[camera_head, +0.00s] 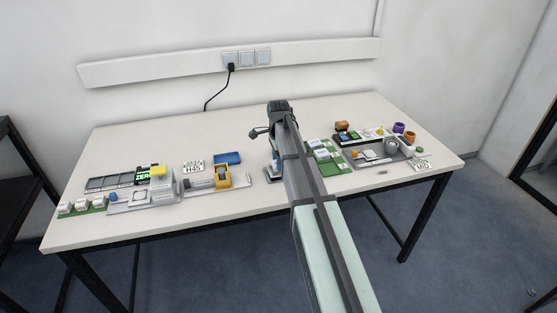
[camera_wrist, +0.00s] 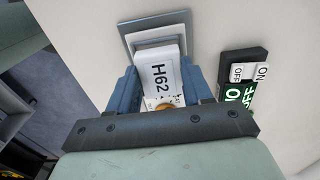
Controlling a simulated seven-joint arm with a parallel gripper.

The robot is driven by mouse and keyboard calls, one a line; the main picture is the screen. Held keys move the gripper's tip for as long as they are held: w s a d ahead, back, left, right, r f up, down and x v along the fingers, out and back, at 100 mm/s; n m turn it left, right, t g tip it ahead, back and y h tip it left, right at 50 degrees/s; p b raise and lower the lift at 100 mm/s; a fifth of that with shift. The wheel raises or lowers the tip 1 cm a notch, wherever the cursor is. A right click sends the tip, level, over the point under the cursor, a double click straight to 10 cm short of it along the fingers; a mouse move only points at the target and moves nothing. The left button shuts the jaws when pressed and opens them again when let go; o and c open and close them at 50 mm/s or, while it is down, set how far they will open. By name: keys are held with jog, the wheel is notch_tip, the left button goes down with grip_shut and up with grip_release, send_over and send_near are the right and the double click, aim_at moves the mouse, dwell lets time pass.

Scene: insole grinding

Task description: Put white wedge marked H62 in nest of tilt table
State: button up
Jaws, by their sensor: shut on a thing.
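The white wedge marked H62 (camera_wrist: 157,84) is between the two blue fingers of my gripper (camera_wrist: 160,72) in the wrist view. My gripper is shut on it from both sides. Just beyond and partly under the wedge is a grey plate (camera_wrist: 129,29) with a pale raised frame, which looks like the tilt table. The wedge covers much of it, so I cannot tell whether the wedge touches the nest. In the head view my arm hides the wedge, and only an edge of a dark base shows beside my arm.
A dark switch box (camera_wrist: 239,60) with ON and OFF labels stands right of the plate. In the head view, a yellow-framed device (camera_head: 222,176) and a blue block (camera_head: 228,158) stand left of my arm. A green board (camera_head: 333,166) and a grey tray (camera_head: 405,152) stand right. The table's rear middle is clear.

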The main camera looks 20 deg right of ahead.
jog(key=shift+f, duration=0.5)
dwell(1.1)
jog(key=o, duration=1.1)
jog(key=shift+r, duration=0.1)
jog(key=shift+r, duration=3.4)
